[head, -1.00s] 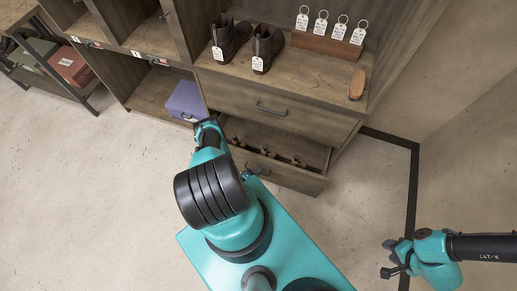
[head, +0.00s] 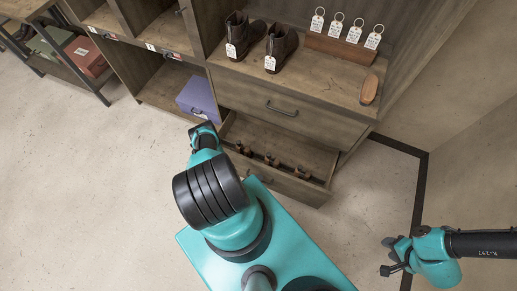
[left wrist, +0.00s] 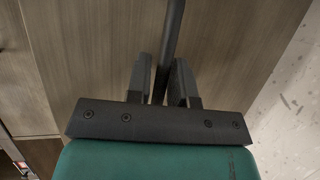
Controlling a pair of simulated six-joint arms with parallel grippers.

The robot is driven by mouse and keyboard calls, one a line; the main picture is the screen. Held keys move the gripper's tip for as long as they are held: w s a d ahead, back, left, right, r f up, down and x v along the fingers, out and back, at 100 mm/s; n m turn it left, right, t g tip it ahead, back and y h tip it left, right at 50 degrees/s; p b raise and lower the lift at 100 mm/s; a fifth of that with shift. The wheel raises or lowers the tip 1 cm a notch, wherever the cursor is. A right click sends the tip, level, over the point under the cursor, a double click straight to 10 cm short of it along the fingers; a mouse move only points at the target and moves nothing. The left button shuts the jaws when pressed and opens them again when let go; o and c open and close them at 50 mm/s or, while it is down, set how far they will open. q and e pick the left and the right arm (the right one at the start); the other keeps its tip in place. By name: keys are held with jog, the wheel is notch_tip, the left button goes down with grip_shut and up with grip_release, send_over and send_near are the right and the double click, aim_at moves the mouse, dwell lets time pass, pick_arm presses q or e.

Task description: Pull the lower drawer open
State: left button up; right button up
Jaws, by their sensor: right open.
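The lower drawer (head: 312,190) of the wooden cabinet is pulled out, with its inside showing. A row of small brown items (head: 272,160) lies in it. In the left wrist view my left gripper (left wrist: 167,82) is shut on the drawer handle (left wrist: 173,30), a dark bar between its two fingers, in front of the wooden drawer face. My right gripper (head: 390,257) is open and empty, above the floor at the lower right, apart from the cabinet.
The upper drawer (head: 300,118) is shut. Above it stand brown boots (head: 281,47), a key-tag rack (head: 338,45) and a brush (head: 369,90). A purple box (head: 197,97) is in the compartment to the left. The floor (head: 90,190) is clear at left.

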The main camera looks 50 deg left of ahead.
pick_arm(q)
jog(key=shift+s, duration=0.15)
dwell(0.3)
jog(key=s+r, duration=0.3)
jog(key=s, duration=1.3)
jog(key=shift+s+d+r, duration=0.15)
jog(key=shift+s+d, duration=0.25)
